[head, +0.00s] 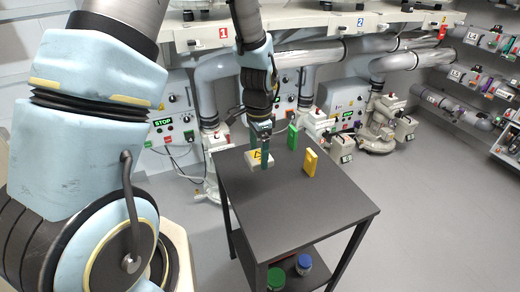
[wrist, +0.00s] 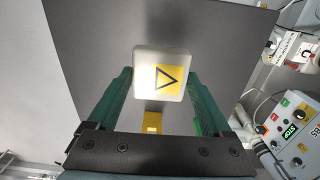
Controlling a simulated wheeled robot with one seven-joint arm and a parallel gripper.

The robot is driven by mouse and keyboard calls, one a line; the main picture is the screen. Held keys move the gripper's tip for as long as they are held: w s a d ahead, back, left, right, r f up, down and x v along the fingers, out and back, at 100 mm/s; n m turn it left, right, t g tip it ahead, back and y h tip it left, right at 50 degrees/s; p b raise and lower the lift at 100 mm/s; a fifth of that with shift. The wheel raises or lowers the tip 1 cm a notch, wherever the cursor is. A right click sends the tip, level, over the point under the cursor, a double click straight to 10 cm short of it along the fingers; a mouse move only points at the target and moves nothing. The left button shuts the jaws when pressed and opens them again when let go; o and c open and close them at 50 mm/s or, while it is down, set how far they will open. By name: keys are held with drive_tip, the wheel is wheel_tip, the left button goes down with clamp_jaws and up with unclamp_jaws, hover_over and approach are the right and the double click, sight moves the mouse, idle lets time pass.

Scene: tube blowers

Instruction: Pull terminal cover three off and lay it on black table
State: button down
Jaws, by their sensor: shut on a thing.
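A pale box-shaped terminal cover with a yellow warning-triangle label (head: 254,161) is at the back left part of the black table (head: 290,205). In the wrist view the cover (wrist: 146,60) sits between my two green fingers, its label facing the camera. My gripper (head: 265,150) points down and is shut on the cover. I cannot tell whether the cover's underside touches the tabletop or is just above it. No number can be read on the cover.
A green block (head: 292,137) and a yellow block (head: 310,162) stand on the table, right of the cover. The front of the tabletop is clear. Jars with green (head: 276,278) and blue (head: 304,261) lids stand on the lower shelf. Blower machines and pipes (head: 215,90) line the back wall.

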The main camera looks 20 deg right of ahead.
drive_tip(key=shift+f+b, duration=3.8)
drive_tip(key=shift+f, duration=1.45)
unclamp_jaws()
drive_tip(key=shift+r, duration=0.1)
wheel_tip(320, 180, up, 11)
drive_tip(key=shift+f+b, duration=0.15)
drive_tip(key=shift+b, duration=0.75)
drive_tip(key=s+a+r+n, duration=0.1)
drive_tip(key=a+n, duration=0.7)
drive_tip(key=a, duration=0.4)
drive_tip(key=s+a+r+n+t, duration=0.1)
drive_tip(key=s+a+r+n, duration=0.1)
drive_tip(key=a+n, duration=0.6)
drive_tip(key=a, duration=0.5)
drive_tip(key=shift+t, duration=0.3)
